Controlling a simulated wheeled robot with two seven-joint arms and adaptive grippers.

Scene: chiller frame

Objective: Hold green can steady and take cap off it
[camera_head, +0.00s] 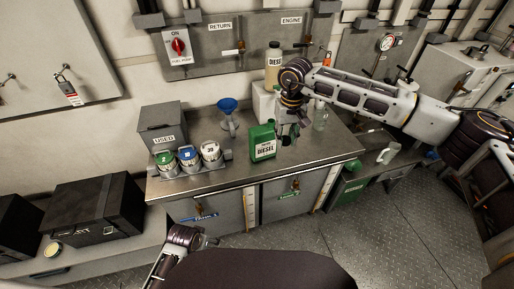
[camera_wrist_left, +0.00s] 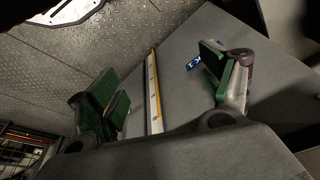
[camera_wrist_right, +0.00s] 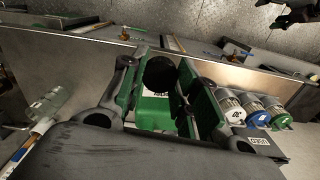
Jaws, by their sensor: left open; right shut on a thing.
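The green can (camera_head: 262,146), with a white DIESEL label, appears to stand upright on the metal worktop (camera_head: 235,178). Its dark cap (camera_wrist_right: 159,72) shows between the fingers in the right wrist view, above the green body (camera_wrist_right: 154,112). My right gripper (camera_head: 288,118) comes down at the can's upper right and is shut on the can; the fingers hide part of it. My left gripper (camera_head: 208,241) is low in front of the cabinet, away from the can. In the left wrist view its green-padded fingers (camera_wrist_left: 165,90) are wide apart and empty.
Three capped jars (camera_head: 187,158) stand in a rack left of the can, beside a grey USED box (camera_head: 163,125). A blue funnel (camera_head: 228,108) stands behind. A DIESEL bottle (camera_head: 273,62) sits on a white box behind the can. The worktop's front strip is clear.

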